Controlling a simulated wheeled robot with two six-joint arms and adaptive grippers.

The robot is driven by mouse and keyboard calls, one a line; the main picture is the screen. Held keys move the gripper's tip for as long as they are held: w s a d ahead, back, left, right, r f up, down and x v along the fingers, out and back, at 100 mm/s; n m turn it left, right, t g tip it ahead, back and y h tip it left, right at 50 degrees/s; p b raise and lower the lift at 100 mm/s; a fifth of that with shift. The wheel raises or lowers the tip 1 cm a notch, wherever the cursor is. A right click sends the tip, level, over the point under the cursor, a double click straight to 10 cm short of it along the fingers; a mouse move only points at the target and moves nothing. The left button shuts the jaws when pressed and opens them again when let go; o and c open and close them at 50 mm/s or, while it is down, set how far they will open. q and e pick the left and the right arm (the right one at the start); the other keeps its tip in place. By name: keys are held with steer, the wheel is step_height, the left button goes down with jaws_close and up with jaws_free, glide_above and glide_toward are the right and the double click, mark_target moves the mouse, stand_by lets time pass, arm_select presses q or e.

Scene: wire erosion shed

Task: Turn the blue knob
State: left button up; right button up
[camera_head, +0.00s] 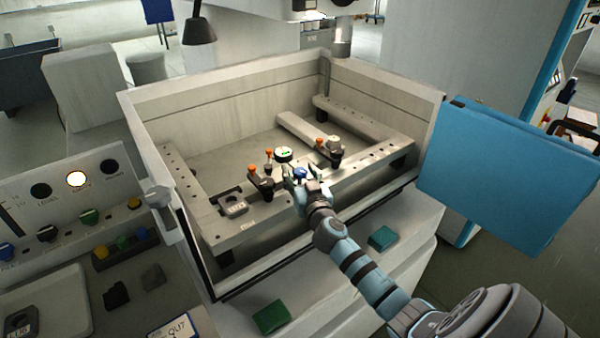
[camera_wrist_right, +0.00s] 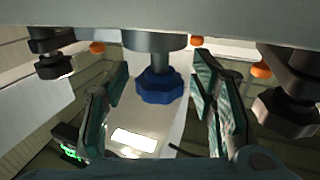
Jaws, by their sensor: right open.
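The blue knob (camera_wrist_right: 160,85) is faceted and sits on the end of a grey cylinder in the right wrist view. In the head view it is a small blue spot (camera_head: 301,172) on the front rail of the machine tank, partly covered by my gripper. My right gripper (camera_head: 297,182) is at that rail, open and empty. In the right wrist view its two fingers stand on either side of the knob, with a gap on each side and a wider one on the left. My left gripper is not in view.
Dark clamps with orange tips (camera_head: 261,180) (camera_head: 330,146) stand close on both sides of the knob. A round white piece with a green display (camera_head: 284,154) is just behind. The tank wall (camera_head: 230,105) surrounds the rails. A blue door panel (camera_head: 508,178) hangs at the right.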

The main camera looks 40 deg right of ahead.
steer(key=c, duration=1.2)
steer(key=n+y, duration=0.2)
steer(key=y, duration=0.1)
steer(key=shift+t+p, duration=0.3)
steer(key=shift+t, duration=0.1)
steer(key=shift+y, duration=0.3)
steer(key=o, duration=1.2)
steer(key=shift+s, duration=0.1)
